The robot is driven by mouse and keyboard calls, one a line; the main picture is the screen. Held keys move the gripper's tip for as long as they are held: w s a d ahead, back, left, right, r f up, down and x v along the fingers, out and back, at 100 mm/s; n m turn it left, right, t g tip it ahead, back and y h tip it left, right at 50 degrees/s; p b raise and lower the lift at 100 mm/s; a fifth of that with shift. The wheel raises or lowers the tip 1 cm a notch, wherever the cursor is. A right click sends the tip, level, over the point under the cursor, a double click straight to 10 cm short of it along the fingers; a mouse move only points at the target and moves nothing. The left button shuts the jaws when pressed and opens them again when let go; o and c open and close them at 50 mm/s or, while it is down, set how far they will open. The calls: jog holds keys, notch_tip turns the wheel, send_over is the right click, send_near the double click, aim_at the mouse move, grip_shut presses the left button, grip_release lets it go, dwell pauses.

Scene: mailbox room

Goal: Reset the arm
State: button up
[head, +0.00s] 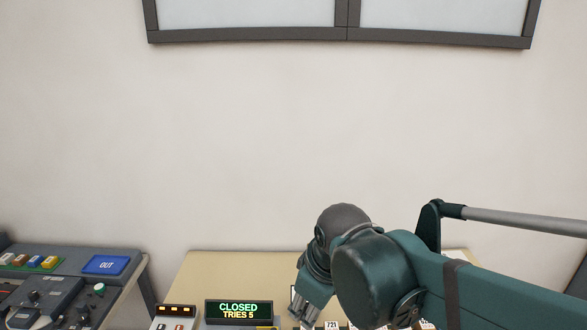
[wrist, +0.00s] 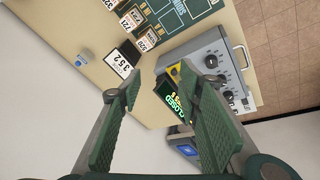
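My arm reaches in from the right in the head view, bent downward over the beige table (head: 240,268). My gripper (wrist: 164,80) shows in the wrist view with its two green fingers spread well apart and nothing between the pads. Beyond the fingers lie a small black display with green lettering (wrist: 178,105) and the beige table top.
The display (head: 239,311) reads "CLOSED TRIES 5". A grey control box with knobs (wrist: 218,70) stands on the table. Numbered cards (wrist: 124,57) lie beside it. A console with a blue OUT sign (head: 106,265) is at left. A framed window (head: 345,34) is above; the wall between is bare.

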jog(key=s+d+m+t, duration=0.1)
jog(key=s+d+m, duration=0.2)
jog(key=d, duration=0.6)
jog(key=s+d+m+t+h, duration=0.1)
jog(key=s+d+m+t, duration=0.1)
jog(key=d+m, duration=0.5)
jog(key=shift+s+d+f+m+t, duration=0.3)
jog(key=shift+s+d+f+m, duration=0.1)
jog(key=shift+d, duration=0.65)
